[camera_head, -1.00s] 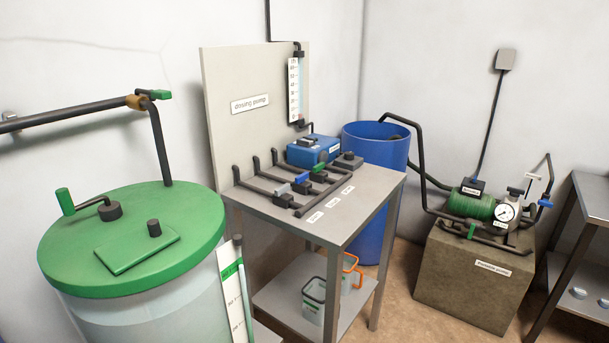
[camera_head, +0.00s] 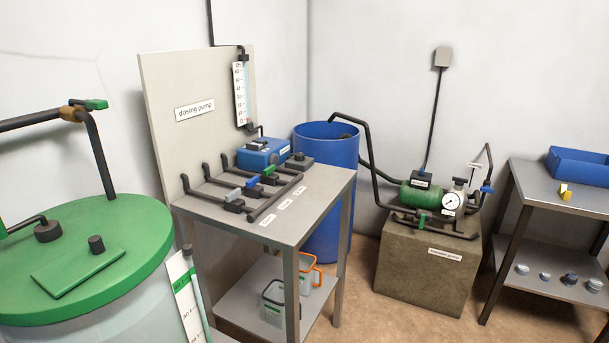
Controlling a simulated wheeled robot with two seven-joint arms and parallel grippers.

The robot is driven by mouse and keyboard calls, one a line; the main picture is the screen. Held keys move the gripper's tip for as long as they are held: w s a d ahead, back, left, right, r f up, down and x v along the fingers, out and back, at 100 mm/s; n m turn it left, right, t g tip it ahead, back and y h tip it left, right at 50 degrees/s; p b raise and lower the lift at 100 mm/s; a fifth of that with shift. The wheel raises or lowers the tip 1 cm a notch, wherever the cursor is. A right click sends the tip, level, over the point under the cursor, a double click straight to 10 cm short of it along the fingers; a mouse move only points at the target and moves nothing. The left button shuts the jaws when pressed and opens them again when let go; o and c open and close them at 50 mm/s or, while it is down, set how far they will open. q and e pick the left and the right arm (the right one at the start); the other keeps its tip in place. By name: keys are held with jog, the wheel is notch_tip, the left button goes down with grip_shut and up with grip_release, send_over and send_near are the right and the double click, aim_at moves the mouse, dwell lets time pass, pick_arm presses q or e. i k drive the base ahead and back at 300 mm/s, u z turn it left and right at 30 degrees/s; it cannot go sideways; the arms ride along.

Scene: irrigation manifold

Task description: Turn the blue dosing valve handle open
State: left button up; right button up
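The blue dosing valve handle (camera_head: 252,181) sits on the middle of several black pipes on the grey metal table (camera_head: 325,192). A grey handle (camera_head: 233,194) is on the pipe nearer to me and a green handle (camera_head: 269,171) on the pipe farther back. The handle is small here, and I cannot tell its exact angle. The blue dosing pump (camera_head: 262,153) stands behind the pipes, in front of a board labelled "dosing pump" (camera_head: 160,90). Neither of my grippers is in view.
A tank with a green lid (camera_head: 130,225) stands at the left front. A blue barrel (camera_head: 330,215) is behind the table. A green pump (camera_head: 420,195) sits on a concrete block (camera_head: 420,280). A shelf table with a blue bin (camera_head: 580,167) is at right. Floor shows between them.

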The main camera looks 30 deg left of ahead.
aim_at(250, 183)
jog(key=z, duration=0.8)
jog(key=i, duration=2.45)
jog(key=u, duration=2.35)
